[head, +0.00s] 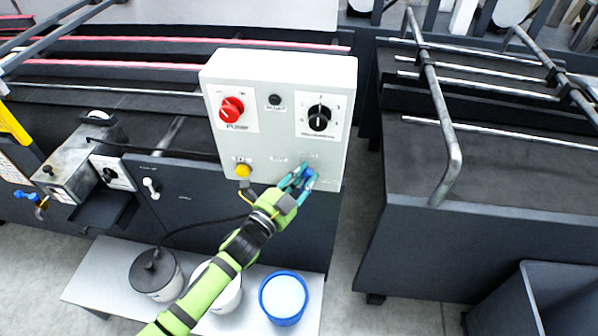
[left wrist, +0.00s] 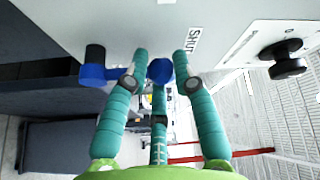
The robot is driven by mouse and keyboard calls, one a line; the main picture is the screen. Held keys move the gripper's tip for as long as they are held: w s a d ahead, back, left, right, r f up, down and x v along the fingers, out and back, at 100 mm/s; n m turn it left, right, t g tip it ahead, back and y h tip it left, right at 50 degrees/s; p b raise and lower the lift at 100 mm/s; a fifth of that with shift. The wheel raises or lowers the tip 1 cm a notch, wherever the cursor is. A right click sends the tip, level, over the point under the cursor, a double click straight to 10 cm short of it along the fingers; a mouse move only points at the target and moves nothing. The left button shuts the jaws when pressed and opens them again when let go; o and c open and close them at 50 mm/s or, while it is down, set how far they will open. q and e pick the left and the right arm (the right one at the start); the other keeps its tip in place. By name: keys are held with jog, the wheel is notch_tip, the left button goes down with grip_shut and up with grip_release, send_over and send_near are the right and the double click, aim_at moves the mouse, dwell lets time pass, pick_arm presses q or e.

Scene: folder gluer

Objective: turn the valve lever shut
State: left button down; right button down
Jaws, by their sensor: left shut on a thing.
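The blue valve lever (head: 308,172) is at the lower right of the white control panel (head: 280,70). In the left wrist view the blue lever (left wrist: 95,73) shows at the left, and more blue shows between my teal fingers; a finger hides the part between. A "SHUT" label (left wrist: 194,40) is on the panel face to the right of the fingers. My left gripper (head: 300,178) is shut on the lever, its fingers around the blue part close to the panel. My right gripper is not in view.
The panel also has a red knob (head: 231,109), a black selector (head: 319,118) and a yellow button (head: 243,171). Below, a pale bench (head: 90,290) holds several tubs, one blue-rimmed (head: 284,299). A dark machine (head: 470,200) stands to the right across a floor gap.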

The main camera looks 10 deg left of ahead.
pick_arm(q)
jog(key=shift+s+d+f, duration=0.1)
jog(key=shift+d, duration=0.1)
dwell(0.3)
jog(key=c, duration=0.9)
grip_release()
jog(key=r+v, duration=0.1)
jog(key=v, duration=1.1)
jog(key=shift+f, duration=0.3)
